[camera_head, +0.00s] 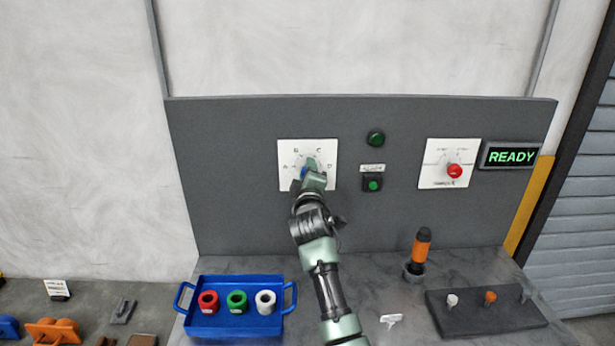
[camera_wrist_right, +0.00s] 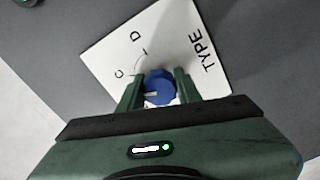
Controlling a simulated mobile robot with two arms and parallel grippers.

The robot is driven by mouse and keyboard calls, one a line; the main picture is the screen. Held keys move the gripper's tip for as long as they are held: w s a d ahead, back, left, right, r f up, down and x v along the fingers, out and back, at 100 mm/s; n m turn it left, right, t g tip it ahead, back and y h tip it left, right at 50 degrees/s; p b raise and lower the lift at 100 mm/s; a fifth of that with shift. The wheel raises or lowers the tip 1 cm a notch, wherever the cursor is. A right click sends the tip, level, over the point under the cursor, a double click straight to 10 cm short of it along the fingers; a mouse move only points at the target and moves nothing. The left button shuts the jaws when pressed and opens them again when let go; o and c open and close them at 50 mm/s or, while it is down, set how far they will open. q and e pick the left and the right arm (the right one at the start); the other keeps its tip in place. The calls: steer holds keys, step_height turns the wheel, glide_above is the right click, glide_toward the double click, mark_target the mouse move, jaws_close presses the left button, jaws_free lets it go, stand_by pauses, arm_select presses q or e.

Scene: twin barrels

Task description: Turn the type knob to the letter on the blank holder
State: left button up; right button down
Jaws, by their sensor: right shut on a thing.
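The type knob is blue and sits on a white plate (camera_head: 286,183) lettered A, B, C and D, on the grey panel. My right gripper (camera_head: 308,172) reaches up to this plate and covers most of the knob. In the right wrist view the gripper (camera_wrist_right: 160,92) is shut on the blue knob (camera_wrist_right: 160,82), one finger on each side. The knob's pale mark points left, a little below the C. C, D and the word TYPE show on the plate (camera_wrist_right: 178,40); A and B are hidden there. I cannot tell which object is the blank holder or read its letter. My left gripper is not in view.
A second plate (camera_head: 434,177) has a red knob (camera_head: 454,171). A READY display (camera_head: 511,157) and green buttons are on the panel. Below stand a blue tray (camera_head: 237,330) with red, green and white rings, an orange-handled tool (camera_head: 421,247) and a dark rack (camera_head: 485,323).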

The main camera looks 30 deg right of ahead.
steer(key=m, duration=0.2)
steer(key=m+b, duration=0.1)
steer(key=shift+f+m, duration=0.2)
steer(key=shift+m, duration=0.2)
steer(key=m+b, duration=0.1)
steer(key=m, duration=0.6)
steer(key=shift+m+b, duration=0.35)
steer(key=shift+m, duration=1.05)
steer(key=c, duration=1)
jaws_free()
steer(key=shift+r, duration=0.15)
